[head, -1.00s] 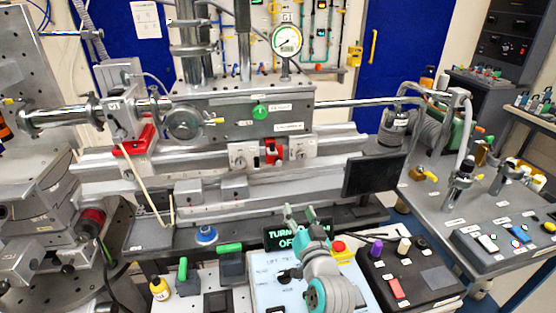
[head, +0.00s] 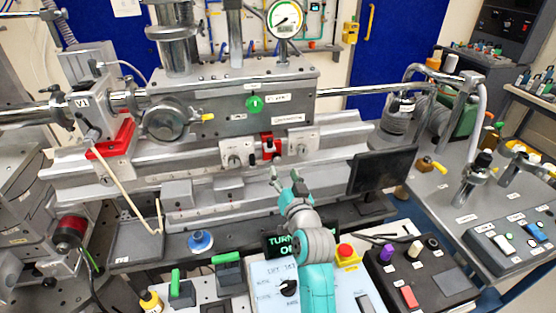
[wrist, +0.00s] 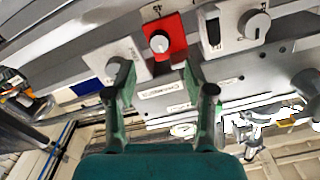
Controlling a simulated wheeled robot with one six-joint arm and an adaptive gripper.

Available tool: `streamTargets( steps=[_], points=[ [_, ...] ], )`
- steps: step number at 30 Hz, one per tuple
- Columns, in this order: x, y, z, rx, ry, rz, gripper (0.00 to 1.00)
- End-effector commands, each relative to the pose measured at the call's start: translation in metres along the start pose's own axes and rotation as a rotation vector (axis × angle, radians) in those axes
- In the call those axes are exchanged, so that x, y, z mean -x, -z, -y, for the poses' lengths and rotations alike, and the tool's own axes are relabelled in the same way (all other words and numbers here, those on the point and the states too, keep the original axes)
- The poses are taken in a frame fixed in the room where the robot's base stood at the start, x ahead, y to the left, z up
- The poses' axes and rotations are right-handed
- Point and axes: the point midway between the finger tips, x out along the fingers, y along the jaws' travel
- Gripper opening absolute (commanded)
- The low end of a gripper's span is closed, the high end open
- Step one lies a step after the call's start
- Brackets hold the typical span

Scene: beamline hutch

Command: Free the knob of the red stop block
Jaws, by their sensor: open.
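The red stop block (head: 268,148) sits on the front rail between two light grey blocks with knobs. In the wrist view the red block (wrist: 176,55) carries a round silver knob (wrist: 159,42) on its face, above and between my fingers. My gripper (head: 283,178) is open and empty, below and in front of the red block in the head view. In the wrist view its two fingers (wrist: 157,80) are spread apart, with a gap between them and the knob. Nothing touches the knob.
Grey blocks with knobs flank the red block closely, on the left (head: 236,152) and right (head: 300,140). A dark screen (head: 382,172) stands to the right of my arm. A red clamp (head: 110,140) and a cord lie far left. A control panel (head: 275,285) lies below.

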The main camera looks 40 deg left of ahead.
Motion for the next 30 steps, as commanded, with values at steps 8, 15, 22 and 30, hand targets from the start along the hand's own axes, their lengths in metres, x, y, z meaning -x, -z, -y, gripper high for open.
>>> streamTargets(
  steps=[8, 15, 22, 30],
  points=[
    [-0.047, 0.000, 0.000, 0.000, 0.000, 0.001, 0.54],
    [-0.065, 0.001, 0.000, 0.000, 0.000, 0.000, 0.54],
    [-0.067, 0.000, 0.000, 0.000, 0.000, 0.000, 0.54],
    [-0.067, 0.000, 0.000, 0.000, 0.000, 0.000, 0.09]
  ],
)
